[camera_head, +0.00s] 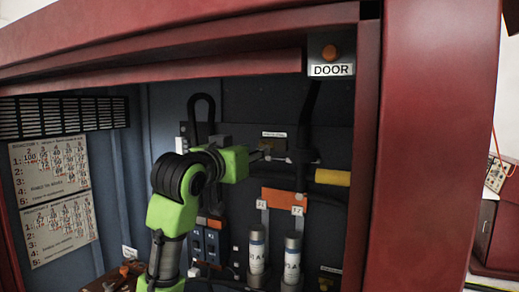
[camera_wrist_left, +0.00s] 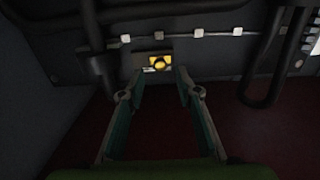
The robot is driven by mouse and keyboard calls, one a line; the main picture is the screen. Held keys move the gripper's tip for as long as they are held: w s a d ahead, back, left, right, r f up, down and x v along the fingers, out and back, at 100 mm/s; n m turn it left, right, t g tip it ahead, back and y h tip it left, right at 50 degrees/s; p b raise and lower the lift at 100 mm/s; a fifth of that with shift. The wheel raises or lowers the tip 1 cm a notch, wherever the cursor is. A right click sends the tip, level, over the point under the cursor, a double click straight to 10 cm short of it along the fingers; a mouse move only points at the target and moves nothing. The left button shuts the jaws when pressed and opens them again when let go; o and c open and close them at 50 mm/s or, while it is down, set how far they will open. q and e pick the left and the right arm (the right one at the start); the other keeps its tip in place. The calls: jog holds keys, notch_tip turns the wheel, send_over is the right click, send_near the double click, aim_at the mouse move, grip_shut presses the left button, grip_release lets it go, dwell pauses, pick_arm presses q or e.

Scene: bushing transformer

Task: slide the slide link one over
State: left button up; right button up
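My left gripper (camera_head: 272,157) reaches into the red cabinet from the left, at the dark back panel. In the left wrist view the same gripper (camera_wrist_left: 159,76) is open, its two fingers apart with nothing held between them. A yellow piece with a round centre (camera_wrist_left: 160,63) sits on the panel just beyond the gap between the fingertips. Above it runs a thin horizontal rod (camera_wrist_left: 178,36) with several small pale square blocks (camera_wrist_left: 158,35). I cannot tell for sure which piece is the slide link. My right gripper is not in view.
Below are an orange block (camera_head: 284,199) and two grey cylinders (camera_head: 257,250). Black cable loops (camera_wrist_left: 262,95) hang at the right in the wrist view. The red door frame (camera_head: 368,140) bounds the opening on the right.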

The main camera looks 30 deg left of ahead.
pick_arm(q)
jog(key=w, duration=0.4)
jog(key=shift+a, duration=0.15)
grip_shut()
jog(key=shift+w+d+r+p, duration=0.15)
jog(key=shift+d+p, duration=0.65)
jog(key=shift+d, duration=0.8)
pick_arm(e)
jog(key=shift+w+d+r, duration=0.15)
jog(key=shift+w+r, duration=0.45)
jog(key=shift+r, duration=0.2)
pick_arm(q)
grip_release()
jog(key=shift+d, duration=0.15)
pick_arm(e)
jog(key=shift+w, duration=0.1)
